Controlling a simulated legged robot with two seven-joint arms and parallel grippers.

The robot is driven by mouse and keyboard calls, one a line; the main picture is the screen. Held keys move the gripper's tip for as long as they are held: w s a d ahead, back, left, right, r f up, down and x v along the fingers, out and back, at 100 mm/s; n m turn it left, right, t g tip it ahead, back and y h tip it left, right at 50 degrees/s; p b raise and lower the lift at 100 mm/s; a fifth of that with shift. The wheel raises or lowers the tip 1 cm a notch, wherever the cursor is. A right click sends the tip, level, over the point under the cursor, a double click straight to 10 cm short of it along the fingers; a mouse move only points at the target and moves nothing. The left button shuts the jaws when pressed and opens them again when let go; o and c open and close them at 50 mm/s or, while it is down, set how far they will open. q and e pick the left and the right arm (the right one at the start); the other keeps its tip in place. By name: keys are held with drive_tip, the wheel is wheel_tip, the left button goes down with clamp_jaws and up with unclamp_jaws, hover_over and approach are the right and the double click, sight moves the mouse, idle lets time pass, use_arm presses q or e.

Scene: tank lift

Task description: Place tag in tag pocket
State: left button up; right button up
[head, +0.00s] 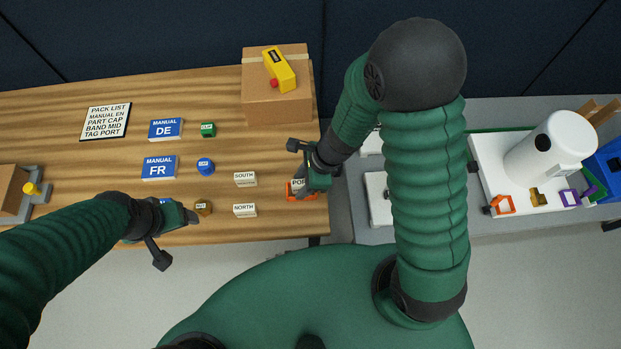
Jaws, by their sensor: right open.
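A small white tag with the letters "PO" showing (298,183) is at the table's right end, partly hidden by my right gripper. An orange piece (291,191) shows around its edge; I cannot tell whether it is a pocket. My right gripper (309,160) is open, over or beside this tag; contact cannot be made out. White blocks marked SOUTH (245,178) and NORTH (245,210) stand to its left. My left gripper (175,240) is open and appears empty near the table's front edge, close to a brown cap (204,207).
A pack list sign (105,121) reads TAG PORT. Blue manuals DE (165,129) and FR (159,167), a green cap (208,129) and a blue cap (205,166) lie on the wooden table. A cardboard box (277,105) stands behind. A white tank (550,148) stands right.

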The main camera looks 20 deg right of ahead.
sight(295, 186)
drive_tip(key=shift+a+r+p, duration=0.35)
drive_tip(key=shift+a+r, duration=0.2)
drive_tip(key=shift+r, duration=0.2)
drive_tip(key=shift+p+v, duration=0.5)
drive_tip(key=shift+v, duration=0.55)
use_arm(q)
drive_tip(key=shift+w+p+v, duration=0.2)
drive_tip(key=shift+p+v, duration=0.2)
drive_tip(key=shift+v, duration=0.4)
drive_tip(key=shift+w+p+v, duration=0.15)
drive_tip(key=shift+p+v, duration=0.25)
drive_tip(key=shift+v, duration=0.4)
use_arm(e)
drive_tip(key=s+d+r+n+h, duration=0.1)
drive_tip(key=d+r+n, duration=0.3)
drive_tip(key=n, duration=0.6)
drive_tip(key=s+d+r+n+t+h, duration=0.1)
drive_tip(key=d+r+n, duration=0.4)
drive_tip(key=n, duration=0.6)
drive_tip(key=shift+s+r+h, duration=0.55)
drive_tip(key=shift+s+h, duration=0.15)
drive_tip(key=shift+h, duration=0.4)
